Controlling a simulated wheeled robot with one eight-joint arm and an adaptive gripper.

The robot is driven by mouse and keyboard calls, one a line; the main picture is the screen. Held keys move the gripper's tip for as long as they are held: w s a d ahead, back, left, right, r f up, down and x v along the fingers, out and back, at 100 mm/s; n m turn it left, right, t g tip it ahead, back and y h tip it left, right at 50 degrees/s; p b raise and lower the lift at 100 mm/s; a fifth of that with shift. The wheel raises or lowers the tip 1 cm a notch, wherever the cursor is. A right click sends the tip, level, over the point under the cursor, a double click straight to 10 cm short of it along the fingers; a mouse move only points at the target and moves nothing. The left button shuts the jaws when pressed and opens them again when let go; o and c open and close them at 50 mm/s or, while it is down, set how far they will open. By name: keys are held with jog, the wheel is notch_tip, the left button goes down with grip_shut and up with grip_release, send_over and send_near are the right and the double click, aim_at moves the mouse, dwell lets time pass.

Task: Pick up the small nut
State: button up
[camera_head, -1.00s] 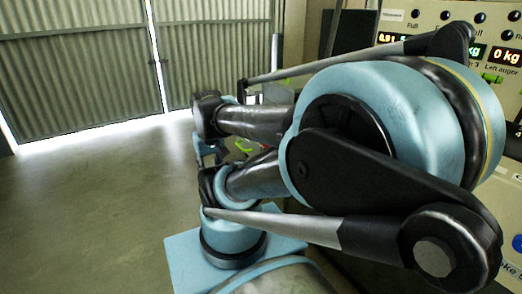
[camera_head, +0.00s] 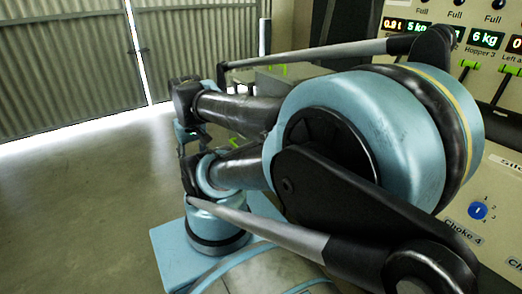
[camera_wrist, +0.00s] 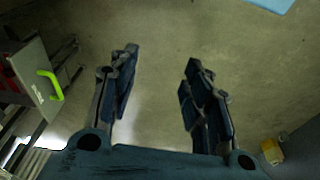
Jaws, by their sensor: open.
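My gripper (camera_wrist: 160,78) is open and empty in the wrist view, its two dark fingers spread apart over bare concrete floor. No small nut can be made out clearly in either view. A small yellowish object (camera_wrist: 271,150) lies at the lower right of the wrist view, outside and to the right of the fingers; it is too small and dim to tell what it is. In the head view my arm covers the middle, and I cannot make out the gripper's fingers there.
A grey box or panel with a bright green handle (camera_wrist: 50,84) stands left of the fingers. A control panel (camera_head: 493,185) with displays and knobs is at right in the head view. Corrugated metal doors (camera_head: 60,70) stand at back left. The concrete floor (camera_head: 75,210) there is clear.

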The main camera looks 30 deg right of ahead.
jog(key=w+d+r+m+g, duration=0.1)
jog(key=w+d+r+m, duration=0.3)
jog(key=w+d+m, duration=0.95)
jog(key=w+d+f+m, duration=0.35)
jog(key=w+d, duration=0.45)
jog(key=d, duration=0.5)
jog(key=w+d+f+m+g, duration=0.1)
jog(key=d+f+m, duration=0.4)
jog(key=d+f, duration=0.75)
jog(key=shift+w+d+f, duration=0.1)
jog(key=shift+d+f, duration=0.2)
jog(key=shift+f, duration=1.15)
jog(key=shift+d+f, duration=0.3)
jog(key=shift+f, duration=1.1)
jog(key=shift+w+d+f, duration=0.1)
jog(key=shift+d+f, duration=0.2)
jog(key=shift+f, duration=1.15)
jog(key=c, duration=1.1)
